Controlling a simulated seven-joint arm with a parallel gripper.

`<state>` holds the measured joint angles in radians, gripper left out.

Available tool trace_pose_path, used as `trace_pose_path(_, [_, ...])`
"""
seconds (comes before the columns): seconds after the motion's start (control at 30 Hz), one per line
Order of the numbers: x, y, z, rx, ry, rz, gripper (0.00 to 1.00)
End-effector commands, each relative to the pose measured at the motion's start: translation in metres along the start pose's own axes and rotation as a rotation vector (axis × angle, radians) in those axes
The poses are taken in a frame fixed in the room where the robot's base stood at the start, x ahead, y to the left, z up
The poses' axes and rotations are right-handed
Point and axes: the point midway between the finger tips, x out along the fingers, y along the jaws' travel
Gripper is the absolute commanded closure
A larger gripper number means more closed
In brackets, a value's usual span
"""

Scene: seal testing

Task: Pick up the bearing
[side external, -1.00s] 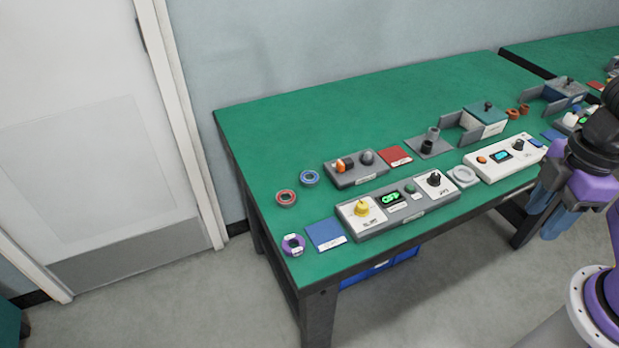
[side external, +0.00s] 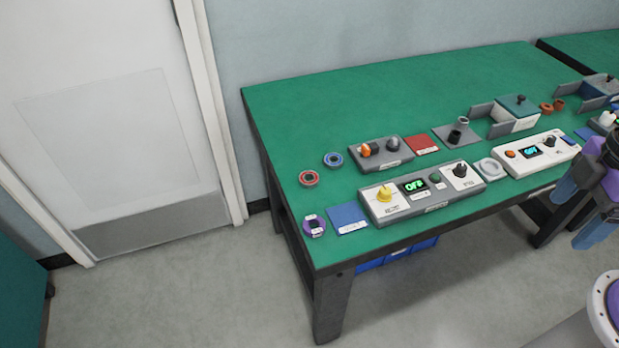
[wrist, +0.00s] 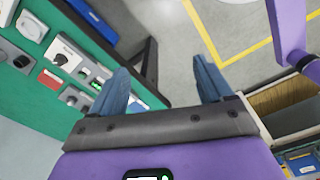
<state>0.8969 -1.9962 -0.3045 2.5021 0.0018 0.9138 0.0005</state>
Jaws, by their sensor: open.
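Several ring-shaped parts lie on the green table (side external: 290,110), and I cannot tell for sure which is the bearing. A red ring (side external: 301,181) and a blue ring (side external: 326,162) lie at the left. A purple ring (side external: 307,227) with white marks is at the front left corner. A pale grey ring (side external: 482,172) lies between the two control boxes. My gripper (side external: 580,212) is open and empty at the right, in front of the table edge and away from the rings. In the wrist view its two blue fingers (wrist: 162,72) are apart, over the floor.
A grey control box (side external: 437,205) with a yellow knob and a white control box (side external: 556,146) stand near the front edge. Behind are a grey knob block (side external: 370,164), red pad (side external: 421,145) and grey plate with posts (side external: 446,142). A blue pad (side external: 348,218) is front left.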

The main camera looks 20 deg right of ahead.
Motion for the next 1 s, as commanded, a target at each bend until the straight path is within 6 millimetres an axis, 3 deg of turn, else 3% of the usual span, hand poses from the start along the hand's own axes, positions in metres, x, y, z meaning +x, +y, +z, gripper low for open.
trace_pose_path(0.27, [0.000, 0.000, 0.000, 0.003, 0.000, 0.000, 0.19])
trace_pose_path(0.43, [-0.001, 0.005, -0.020, 0.127, 0.007, -0.015, 0.19])
trace_pose_path(0.67, [-0.002, 0.031, -0.092, 0.599, 0.028, -0.072, 0.19])
trace_pose_path(1.0, [0.011, 0.090, -0.202, 1.369, 0.046, -0.181, 0.19])
